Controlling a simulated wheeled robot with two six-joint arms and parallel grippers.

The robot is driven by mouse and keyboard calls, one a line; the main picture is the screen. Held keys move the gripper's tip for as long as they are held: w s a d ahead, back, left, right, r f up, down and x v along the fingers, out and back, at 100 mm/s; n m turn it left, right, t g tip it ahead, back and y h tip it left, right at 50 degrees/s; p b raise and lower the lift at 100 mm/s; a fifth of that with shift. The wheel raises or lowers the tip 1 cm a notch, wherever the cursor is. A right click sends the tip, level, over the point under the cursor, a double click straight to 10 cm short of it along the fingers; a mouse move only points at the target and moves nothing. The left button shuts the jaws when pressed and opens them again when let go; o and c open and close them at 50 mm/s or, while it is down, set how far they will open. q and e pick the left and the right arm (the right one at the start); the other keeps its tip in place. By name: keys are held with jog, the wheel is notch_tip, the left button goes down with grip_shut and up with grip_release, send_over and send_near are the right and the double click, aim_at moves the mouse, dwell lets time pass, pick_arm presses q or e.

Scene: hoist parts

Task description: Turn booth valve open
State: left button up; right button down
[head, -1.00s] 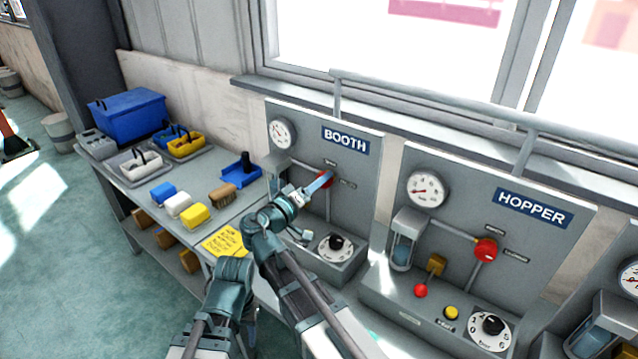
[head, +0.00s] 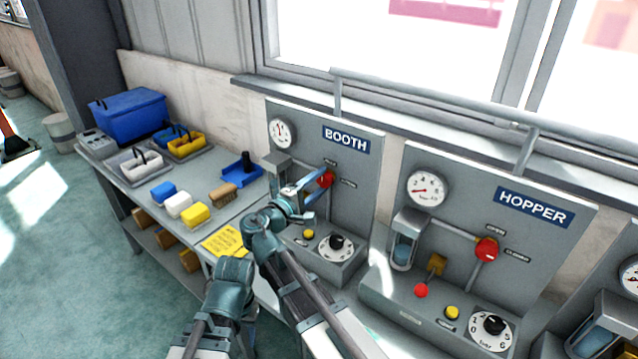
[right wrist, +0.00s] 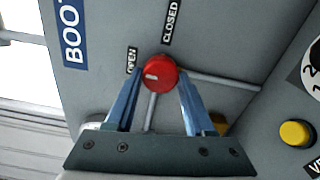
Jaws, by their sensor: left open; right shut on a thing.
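The booth valve is a red round knob (head: 325,180) on the grey panel under the BOOTH sign (head: 345,140). In the right wrist view the knob (right wrist: 160,75) has a white mark on its left side, on the side of the OPEN label (right wrist: 132,60); the CLOSED label (right wrist: 171,22) is above the knob. My right gripper (head: 314,186) has one blue finger on each side of the knob and is shut on it, as the right wrist view (right wrist: 160,88) also shows. Part of my left arm shows at lower left in the head view; its fingers do not show.
A booth gauge (head: 282,133) is above left of the knob. A yellow button (head: 308,234) and a black dial (head: 337,243) are below it. The HOPPER panel (head: 480,215) stands to the right. A bench (head: 150,192) with sponges, a brush and trays is to the left.

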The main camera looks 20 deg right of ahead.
jog(key=shift+f+n, duration=0.1)
jog(key=shift+n, duration=0.4)
jog(key=shift+c, duration=1.3)
grip_release()
